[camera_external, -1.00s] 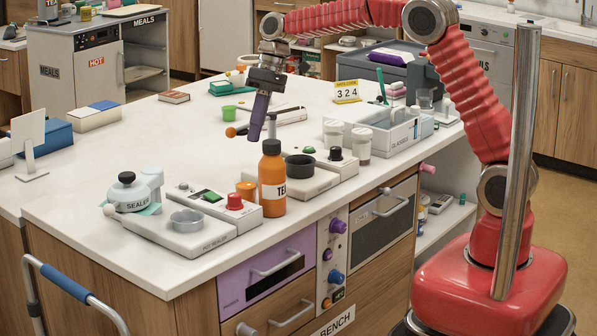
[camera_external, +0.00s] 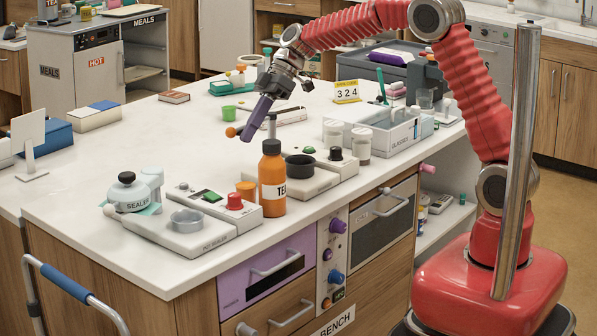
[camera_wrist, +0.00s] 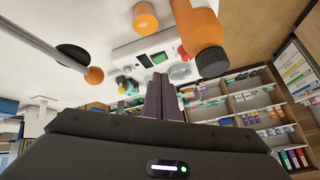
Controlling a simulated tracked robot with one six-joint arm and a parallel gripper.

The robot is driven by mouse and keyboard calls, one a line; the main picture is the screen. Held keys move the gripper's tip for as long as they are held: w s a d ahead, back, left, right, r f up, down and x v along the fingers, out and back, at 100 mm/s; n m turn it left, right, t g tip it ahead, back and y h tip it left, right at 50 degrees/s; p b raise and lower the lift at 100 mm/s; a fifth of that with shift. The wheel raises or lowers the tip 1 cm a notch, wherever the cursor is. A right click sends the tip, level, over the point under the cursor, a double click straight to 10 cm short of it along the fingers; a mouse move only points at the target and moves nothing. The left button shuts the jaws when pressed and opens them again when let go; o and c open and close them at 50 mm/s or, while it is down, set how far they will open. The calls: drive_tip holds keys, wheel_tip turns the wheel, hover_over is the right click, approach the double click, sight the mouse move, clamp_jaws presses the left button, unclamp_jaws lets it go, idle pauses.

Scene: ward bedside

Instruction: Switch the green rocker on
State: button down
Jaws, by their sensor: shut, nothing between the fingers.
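In the wrist view the green rocker (camera_wrist: 158,62) shows just beyond my fingertips, on the same white unit. I cannot tell which way it is tipped. My gripper (camera_external: 247,139) has purple fingers, shut and empty. It is tilted down to the left above the counter, behind the orange bottle and apart from the rocker. In the wrist view my fingers (camera_wrist: 161,78) point towards the unit.
An orange bottle (camera_external: 272,180) and an orange cup (camera_external: 246,189) stand beside the unit. A rod's orange ball (camera_external: 231,132) is close to my fingertips. The sealer (camera_external: 130,190) is at left. A second unit with a black ring (camera_external: 299,165) is at right. The left middle counter is clear.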

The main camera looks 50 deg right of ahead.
drive_tip(key=shift+w+a+r+n+t+y, duration=0.15)
drive_tip(key=shift+a+n, duration=0.15)
drive_tip(key=shift+n, duration=0.85)
drive_tip(key=shift+w+a+r+n+t+y, duration=0.1)
drive_tip(key=shift+a+n+y, duration=0.15)
drive_tip(key=shift+n, duration=0.95)
drive_tip(key=shift+w+a+r+n+t+y, duration=0.15)
drive_tip(key=shift+a+n, duration=0.15)
drive_tip(key=shift+n, duration=0.85)
drive_tip(key=shift+a+f, duration=0.1)
hover_over(212, 196)
drive_tip(key=d, duration=0.4)
drive_tip(key=f, duration=0.6)
drive_tip(key=shift+w+a+f, duration=0.25)
drive_tip(key=shift+w+f, duration=0.05)
drive_tip(key=shift+f, duration=0.1)
drive_tip(key=shift+w+f, duration=0.25)
drive_tip(key=shift+f, duration=0.95)
drive_tip(key=shift+w+f, duration=0.15)
drive_tip(key=shift+f, duration=0.6)
